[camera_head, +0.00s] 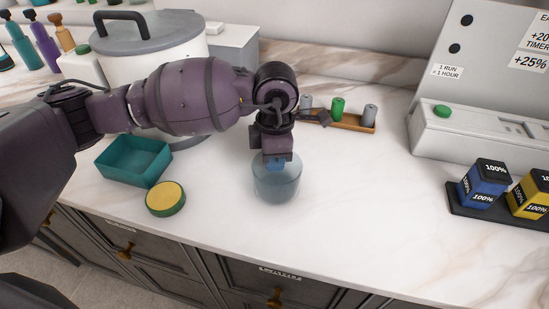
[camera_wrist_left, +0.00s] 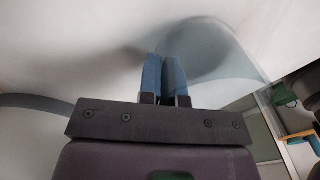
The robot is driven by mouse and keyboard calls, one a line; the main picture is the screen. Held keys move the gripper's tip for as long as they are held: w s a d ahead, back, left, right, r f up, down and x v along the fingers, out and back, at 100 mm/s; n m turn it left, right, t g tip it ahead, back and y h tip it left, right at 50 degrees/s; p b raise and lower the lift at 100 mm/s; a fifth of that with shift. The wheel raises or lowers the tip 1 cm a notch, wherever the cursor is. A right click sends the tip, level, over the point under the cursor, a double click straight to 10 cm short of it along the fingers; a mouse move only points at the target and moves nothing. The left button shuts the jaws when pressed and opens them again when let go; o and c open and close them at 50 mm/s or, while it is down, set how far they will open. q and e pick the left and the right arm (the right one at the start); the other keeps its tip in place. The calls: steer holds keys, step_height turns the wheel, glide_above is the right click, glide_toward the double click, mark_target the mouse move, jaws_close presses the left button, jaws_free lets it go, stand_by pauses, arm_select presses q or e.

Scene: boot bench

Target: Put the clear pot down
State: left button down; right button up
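The clear pot (camera_head: 277,184) is a see-through, bluish round vessel near the front middle of the counter. My left gripper (camera_head: 276,163) reaches down to it from above, with its blue fingertips at the pot's rim. In the left wrist view the two blue fingers (camera_wrist_left: 165,75) are nearly together, and the clear pot's wall (camera_wrist_left: 225,70) shows beside and behind them. The gripper looks shut on the pot's wall. The pot looks upright; I cannot tell whether its base touches the counter. My right gripper is not in view.
A teal open box (camera_head: 133,163) and a yellow-topped round tin (camera_head: 165,198) stand left of the pot. A wooden rack (camera_head: 355,123) with small cylinders lies behind. A large white lidded pot (camera_head: 150,50) stands back left, a grey machine (camera_head: 480,120) right. The counter right of the clear pot is free.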

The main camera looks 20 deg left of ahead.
arm_select(q)
steer(key=shift+f, duration=0.2)
steer(key=c, duration=1.3)
jaws_free()
steer(key=shift+r, duration=0.6)
step_height(320, 180, up, 11)
steer(key=p, duration=0.1)
steer(key=shift+w, duration=0.2)
